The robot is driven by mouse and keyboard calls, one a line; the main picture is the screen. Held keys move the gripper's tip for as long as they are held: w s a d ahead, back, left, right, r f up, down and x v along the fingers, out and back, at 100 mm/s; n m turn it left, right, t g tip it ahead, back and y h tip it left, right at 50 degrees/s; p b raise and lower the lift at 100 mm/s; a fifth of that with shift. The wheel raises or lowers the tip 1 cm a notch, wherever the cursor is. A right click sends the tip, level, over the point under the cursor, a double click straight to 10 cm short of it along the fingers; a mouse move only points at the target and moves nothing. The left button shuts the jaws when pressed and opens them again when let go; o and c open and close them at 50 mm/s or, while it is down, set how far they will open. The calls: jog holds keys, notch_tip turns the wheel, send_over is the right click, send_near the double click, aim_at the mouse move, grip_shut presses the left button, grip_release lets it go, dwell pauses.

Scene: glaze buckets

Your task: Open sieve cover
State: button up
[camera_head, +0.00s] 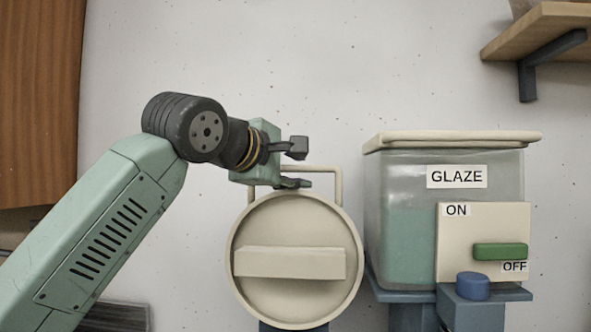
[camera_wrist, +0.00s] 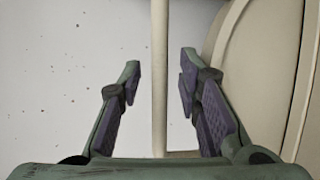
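The sieve cover (camera_head: 290,220) is a round cream disc with a thick block (camera_head: 290,263) across its face, and it appears closed. A thin cream loop handle (camera_head: 325,168) rises above its top edge. My gripper (camera_head: 302,166) is at that loop, just above the disc, reaching in from the left. In the wrist view, my gripper (camera_wrist: 160,75) is open, with the bar of the loop (camera_wrist: 159,100) between its two fingers. A gap shows on both sides of the bar. The curved cream rim (camera_wrist: 225,50) is right of the fingers. My gripper hides part of the loop in the head view.
A glaze tank (camera_head: 400,235) with a cream lid (camera_head: 450,140) stands close on the right. Its panel has a green lever (camera_head: 500,251) by OFF and a blue knob (camera_head: 473,286) below. A wooden shelf (camera_head: 535,30) is at upper right. The wall space above is clear.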

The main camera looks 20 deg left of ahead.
jog(key=v, duration=1.1)
jog(key=shift+s, duration=0.25)
